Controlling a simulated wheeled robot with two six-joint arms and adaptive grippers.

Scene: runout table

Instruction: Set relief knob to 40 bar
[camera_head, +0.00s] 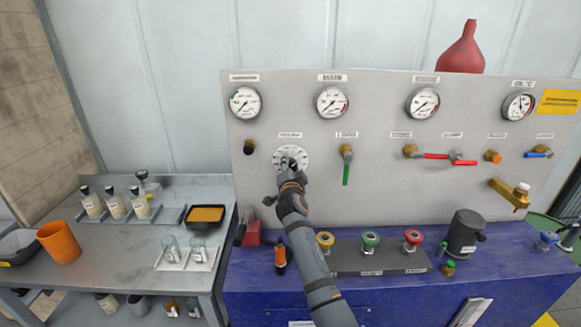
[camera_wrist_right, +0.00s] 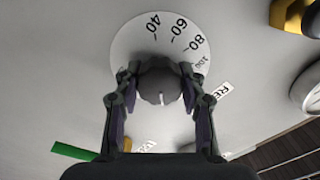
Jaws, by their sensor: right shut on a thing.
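The relief knob (camera_wrist_right: 158,78) is a dark grey round knob in front of a white dial plate (camera_wrist_right: 125,45) printed 40, 60, 80 and 100. A short white mark shows on the knob's face, on its lower side in the right wrist view; I cannot tell for sure which number it matches. My right gripper (camera_wrist_right: 160,92) is shut on the knob, one finger on each side. In the head view the dial plate (camera_head: 292,151) is on the grey panel, and my right gripper (camera_head: 290,170) covers most of the knob. My left gripper is not in view.
The grey panel (camera_head: 385,200) carries several gauges, one (camera_head: 245,102) above left of the dial. A green-handled valve (camera_head: 346,165) is close right of the dial. A black knob (camera_head: 249,147) is close left. Coloured handwheels (camera_head: 371,240) stand on the blue bench below.

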